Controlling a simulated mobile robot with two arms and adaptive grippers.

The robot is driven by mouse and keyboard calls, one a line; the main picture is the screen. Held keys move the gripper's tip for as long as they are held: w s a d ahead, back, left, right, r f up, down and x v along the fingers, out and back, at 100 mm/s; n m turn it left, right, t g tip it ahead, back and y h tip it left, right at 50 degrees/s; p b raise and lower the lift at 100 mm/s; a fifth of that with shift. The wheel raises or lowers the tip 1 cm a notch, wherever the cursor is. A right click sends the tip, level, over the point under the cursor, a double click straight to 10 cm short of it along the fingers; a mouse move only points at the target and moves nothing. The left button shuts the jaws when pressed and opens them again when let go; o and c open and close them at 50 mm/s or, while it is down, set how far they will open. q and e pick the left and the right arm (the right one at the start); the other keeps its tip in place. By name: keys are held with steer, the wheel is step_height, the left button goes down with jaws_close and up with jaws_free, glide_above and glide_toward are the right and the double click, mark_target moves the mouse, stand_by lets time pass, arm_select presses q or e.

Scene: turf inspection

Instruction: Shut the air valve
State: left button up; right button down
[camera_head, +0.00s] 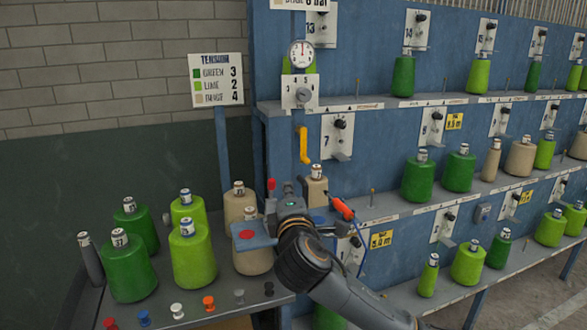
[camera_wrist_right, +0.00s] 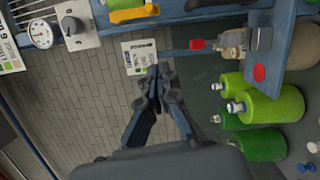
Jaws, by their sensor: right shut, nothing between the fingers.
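A yellow lever handle (camera_head: 303,145), which looks like the air valve's handle, hangs downward on the blue rack below a round gauge (camera_head: 301,54) and a dial plate (camera_head: 300,92). The valve body is not clear. My left gripper is not in view.
Green, lime and beige spools (camera_head: 193,255) crowd the table at left. A blue plate with a red disc (camera_head: 250,234) and an orange-handled tool (camera_head: 342,209) are close to my right gripper. A red knob (camera_head: 271,184) sticks out beside it. Rack shelves hold more spools (camera_head: 418,178).

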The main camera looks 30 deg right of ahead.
steer(key=w+d+p, duration=0.4)
steer(key=w+d, duration=0.4)
steer(key=shift+d+r, duration=0.2)
steer(key=shift+r, duration=0.25)
